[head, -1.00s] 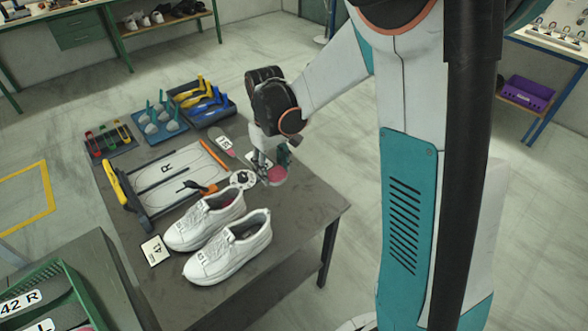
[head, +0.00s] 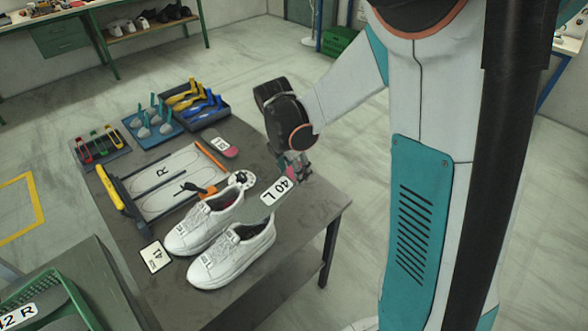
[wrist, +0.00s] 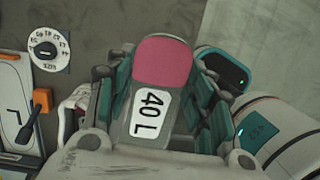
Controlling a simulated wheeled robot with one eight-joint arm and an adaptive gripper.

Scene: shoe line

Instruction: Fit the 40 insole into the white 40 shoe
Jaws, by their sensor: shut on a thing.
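My gripper (head: 293,168) is shut on the insole (head: 276,190), a grey strip labelled "40 L" that slants down toward the shoes in the head view. In the wrist view the insole's pink end (wrist: 164,62) and label show between the fingers of my gripper (wrist: 165,100). Two white shoes stand side by side on the table: a farther shoe (head: 203,222) and a nearer shoe (head: 230,256), both with toes to the lower left. The size marks on the shoes are too small to read.
The table (head: 300,230) also holds a size card "41" (head: 155,257), a marked board (head: 165,180), a dial (head: 242,179), another insole (head: 222,146) and several tool trays (head: 152,122) at the back. The table's right front is bare. A green crate (head: 45,300) is at lower left.

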